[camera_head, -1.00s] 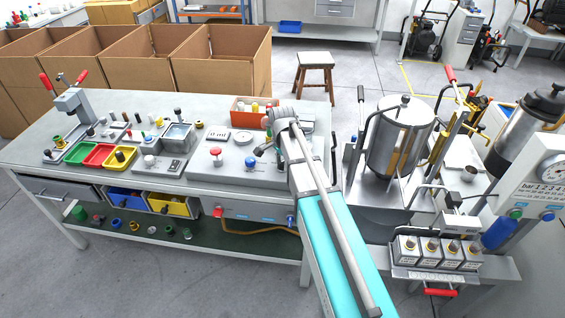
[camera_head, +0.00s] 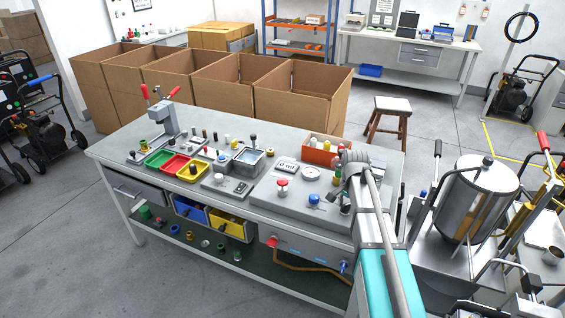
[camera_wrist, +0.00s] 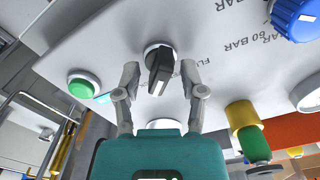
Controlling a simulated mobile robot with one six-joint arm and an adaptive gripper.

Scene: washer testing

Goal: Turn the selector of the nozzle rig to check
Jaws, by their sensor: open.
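The selector is a black knob (camera_wrist: 161,70) on a round base, set in the light grey panel (camera_wrist: 225,55) of the rig. In the wrist view my gripper (camera_wrist: 160,82) is open, with one grey finger on each side of the knob. Contact between fingers and knob cannot be made out. The panel has printing that includes "60 BAR"; no "check" label is readable. In the head view, the rig's grey top (camera_head: 264,192) is at the right end of the bench, and my arm hides the selector and most of my gripper.
In the wrist view a green button (camera_wrist: 82,87) is left of the selector, a blue knob (camera_wrist: 297,18) upper right, and a yellow-and-green part (camera_wrist: 247,125) right of the gripper. The head view shows a red knob (camera_head: 282,185) and an orange bin (camera_head: 320,150) on the bench.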

